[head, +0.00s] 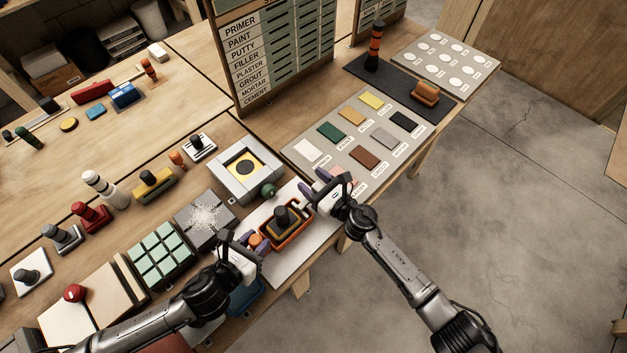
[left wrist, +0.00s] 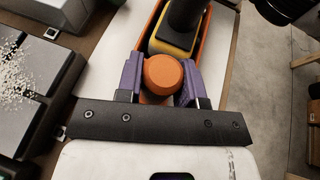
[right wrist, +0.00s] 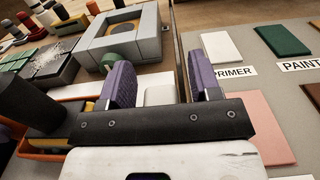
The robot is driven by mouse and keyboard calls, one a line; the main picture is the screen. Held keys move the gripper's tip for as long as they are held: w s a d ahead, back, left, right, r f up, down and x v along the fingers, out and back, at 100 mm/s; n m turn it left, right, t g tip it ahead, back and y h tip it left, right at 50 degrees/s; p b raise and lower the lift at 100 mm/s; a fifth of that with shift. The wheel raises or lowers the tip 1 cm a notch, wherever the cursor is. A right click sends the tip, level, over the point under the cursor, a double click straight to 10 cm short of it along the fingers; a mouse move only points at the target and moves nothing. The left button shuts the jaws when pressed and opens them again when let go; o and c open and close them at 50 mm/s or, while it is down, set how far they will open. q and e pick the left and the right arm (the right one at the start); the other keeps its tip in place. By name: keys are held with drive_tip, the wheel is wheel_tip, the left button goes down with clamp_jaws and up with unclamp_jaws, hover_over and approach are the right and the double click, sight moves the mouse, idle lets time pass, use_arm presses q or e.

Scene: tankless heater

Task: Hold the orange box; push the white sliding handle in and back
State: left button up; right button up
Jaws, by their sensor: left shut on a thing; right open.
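The orange box (head: 291,239) is an open tray on a white board (head: 266,216), with a yellow block and black post (head: 284,218) inside. My left gripper (left wrist: 160,78) is shut on the round orange knob (left wrist: 163,74) at the box's near left end. The box also shows at the left edge of the right wrist view (right wrist: 22,146). My right gripper (head: 316,183) is open beyond the box's far end. In the right wrist view a white block (right wrist: 160,94), apparently the sliding handle, shows between its purple fingers; I cannot tell whether they touch it.
A grey square fixture with a yellow centre (head: 244,168) and a green knob (head: 268,189) stand just behind. A grey panel of coloured samples (head: 352,127) lies beyond the right gripper. Grey tiles with white granules (head: 204,218) and green tiles (head: 160,253) lie to the left.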

drive_tip(key=shift+c, duration=0.2)
clamp_jaws()
drive_tip(key=shift+s+a, duration=0.65)
drive_tip(key=shift+s, duration=0.1)
drive_tip(key=shift+o, duration=0.2)
unclamp_jaws()
drive_tip(key=shift+d, duration=0.15)
drive_tip(key=shift+s+d+f, duration=0.1)
drive_tip(key=shift+s+d, duration=0.05)
drive_tip(key=shift+d, duration=0.1)
drive_tip(key=v, duration=1.1)
drive_tip(key=shift+s, duration=0.1)
